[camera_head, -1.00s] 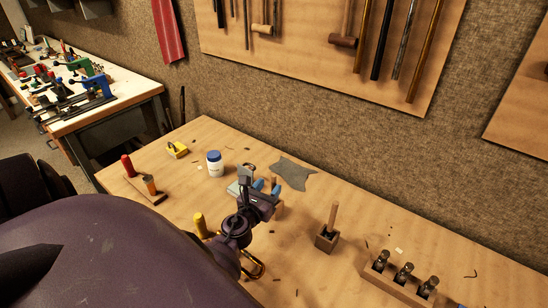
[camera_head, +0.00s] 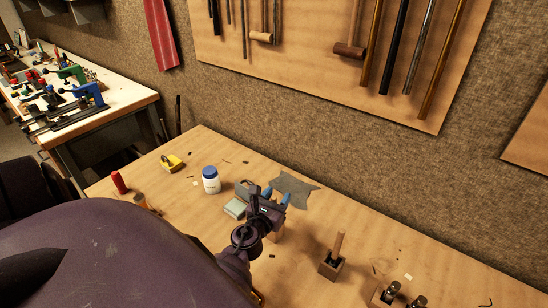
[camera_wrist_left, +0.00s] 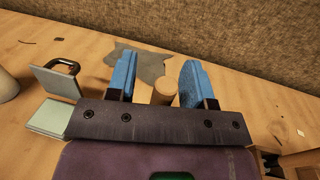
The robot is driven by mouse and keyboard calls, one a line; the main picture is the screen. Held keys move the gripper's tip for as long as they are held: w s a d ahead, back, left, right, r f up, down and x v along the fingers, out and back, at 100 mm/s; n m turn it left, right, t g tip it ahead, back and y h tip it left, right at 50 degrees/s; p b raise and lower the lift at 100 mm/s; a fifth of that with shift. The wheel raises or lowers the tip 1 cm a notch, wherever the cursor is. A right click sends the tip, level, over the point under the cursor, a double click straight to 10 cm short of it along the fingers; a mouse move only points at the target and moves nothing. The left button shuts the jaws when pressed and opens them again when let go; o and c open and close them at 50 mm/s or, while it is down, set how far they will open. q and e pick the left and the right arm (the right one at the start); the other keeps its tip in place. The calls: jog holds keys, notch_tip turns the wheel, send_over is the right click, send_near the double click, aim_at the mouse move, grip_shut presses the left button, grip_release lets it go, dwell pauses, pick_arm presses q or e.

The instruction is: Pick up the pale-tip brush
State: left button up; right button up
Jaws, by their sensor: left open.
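My left gripper (camera_head: 276,196) is over the bench with its two blue fingers apart. In the left wrist view, the open fingers (camera_wrist_left: 158,76) have a round wooden handle end (camera_wrist_left: 164,90) between them, with a gap on each side. Another wooden handle stands in a block holder (camera_head: 331,264) to the right. My right gripper is not in view.
A grey cloth patch (camera_head: 297,190) lies behind my gripper. A grey-green block (camera_head: 235,208) and a white blue-capped bottle (camera_head: 211,181) stand to the left. A yellow item (camera_head: 172,162) sits farther back. A rack (camera_head: 385,296) is at the front right.

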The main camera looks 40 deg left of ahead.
pick_arm(q)
jog(key=shift+s+d, duration=0.1)
jog(key=shift+c, duration=0.5)
grip_shut()
jog(key=shift+r, duration=0.1)
